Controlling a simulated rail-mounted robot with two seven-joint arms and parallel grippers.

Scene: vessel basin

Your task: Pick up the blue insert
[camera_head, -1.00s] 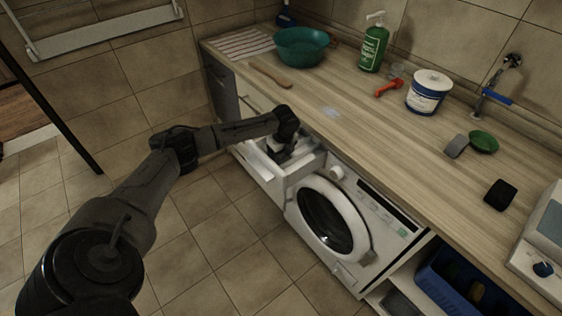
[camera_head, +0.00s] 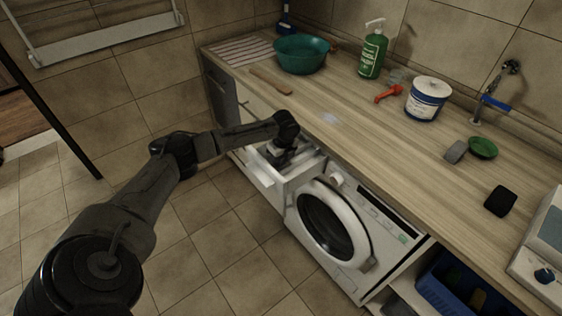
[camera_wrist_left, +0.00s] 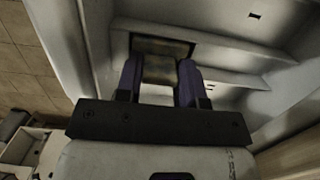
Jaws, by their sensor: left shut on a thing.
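My left gripper (camera_head: 278,156) reaches down into the open white drawer (camera_head: 264,179) beside the washing machine. In the left wrist view its two dark blue-purple fingers (camera_wrist_left: 160,72) are shut on a small grey-brown block-like piece (camera_wrist_left: 161,69), inside the pale drawer walls (camera_wrist_left: 240,57). This held piece sits where the insert would be, but no blue shows on it and its lower part is hidden. In the head view the gripper and drawer wall hide it. My right gripper is not in view.
The white washing machine (camera_head: 358,262) with its round door stands right of the drawer. The wooden counter (camera_head: 350,140) above holds a green basin (camera_head: 301,54), a soap bottle (camera_head: 372,52) and a white-blue tub (camera_head: 427,99). Tiled floor (camera_head: 208,262) in front is clear.

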